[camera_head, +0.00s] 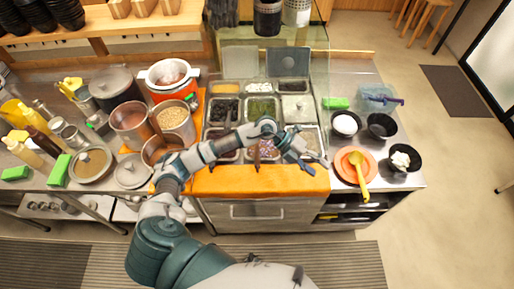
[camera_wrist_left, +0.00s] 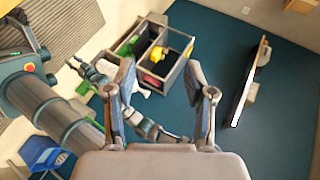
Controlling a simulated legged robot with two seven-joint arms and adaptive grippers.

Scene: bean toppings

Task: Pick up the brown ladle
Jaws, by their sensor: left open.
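A thin brown handle (camera_head: 256,160), which looks like the brown ladle, stands up at the front row of topping containers. Its lower part is hidden in a container or behind my arm. My left gripper (camera_head: 298,149) is open and empty, over the front row, to the right of the brown handle and apart from it. In the left wrist view its two fingers (camera_wrist_left: 166,92) are spread with nothing between them. The ladle is not recognisable in that view.
Steel pots (camera_head: 131,122) stand left of the containers. Black bowls (camera_head: 381,127) and an orange plate with a yellow spoon (camera_head: 363,175) stand right. A glass guard rises behind the containers.

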